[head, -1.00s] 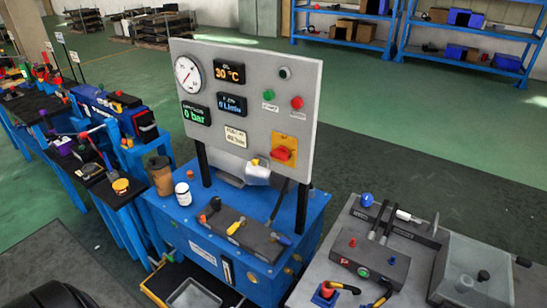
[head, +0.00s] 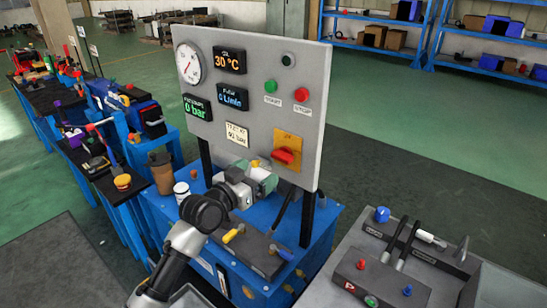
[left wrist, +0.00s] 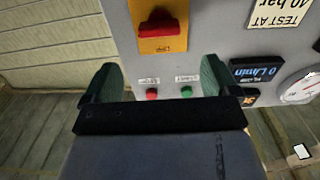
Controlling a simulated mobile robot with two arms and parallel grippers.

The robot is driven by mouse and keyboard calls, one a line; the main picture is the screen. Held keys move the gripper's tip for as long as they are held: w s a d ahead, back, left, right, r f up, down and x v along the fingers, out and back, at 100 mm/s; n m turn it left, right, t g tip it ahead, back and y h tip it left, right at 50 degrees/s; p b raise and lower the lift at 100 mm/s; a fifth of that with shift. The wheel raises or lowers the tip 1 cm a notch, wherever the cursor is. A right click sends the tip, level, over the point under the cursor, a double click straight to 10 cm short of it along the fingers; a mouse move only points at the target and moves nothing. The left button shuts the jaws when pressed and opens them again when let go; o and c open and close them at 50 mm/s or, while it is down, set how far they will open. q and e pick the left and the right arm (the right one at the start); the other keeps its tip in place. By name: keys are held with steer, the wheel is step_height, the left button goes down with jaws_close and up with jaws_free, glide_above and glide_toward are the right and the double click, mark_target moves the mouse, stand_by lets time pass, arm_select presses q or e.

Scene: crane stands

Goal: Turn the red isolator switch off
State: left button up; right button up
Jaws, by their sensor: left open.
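The red isolator switch (head: 284,156) sits on a yellow plate (head: 289,141) at the lower right of the grey upright panel (head: 254,105). Its red handle lies roughly crosswise. In the left wrist view, which is upside down, the switch (left wrist: 158,22) shows at the top centre, beyond the fingers. My left gripper (head: 267,177) is in front of the panel, just left of and below the switch. In the left wrist view its two green fingers (left wrist: 158,85) are apart with nothing between them. My right gripper is not in view.
A green button (head: 270,99) and a red button (head: 301,95) are above the switch. A brown cup (head: 160,172) and a white jar (head: 182,192) stand on the blue bench beside my arm. A grey bench (head: 400,270) with levers stands at the right.

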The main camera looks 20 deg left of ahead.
mark_target(279, 158)
arm_select(q)
steer(key=p+x, duration=0.1)
steer(key=x, duration=0.9)
steer(key=shift+d+f, duration=0.1)
steer(key=shift+c, duration=0.4)
steer(key=c, duration=0.8)
steer(key=shift+c, duration=0.2)
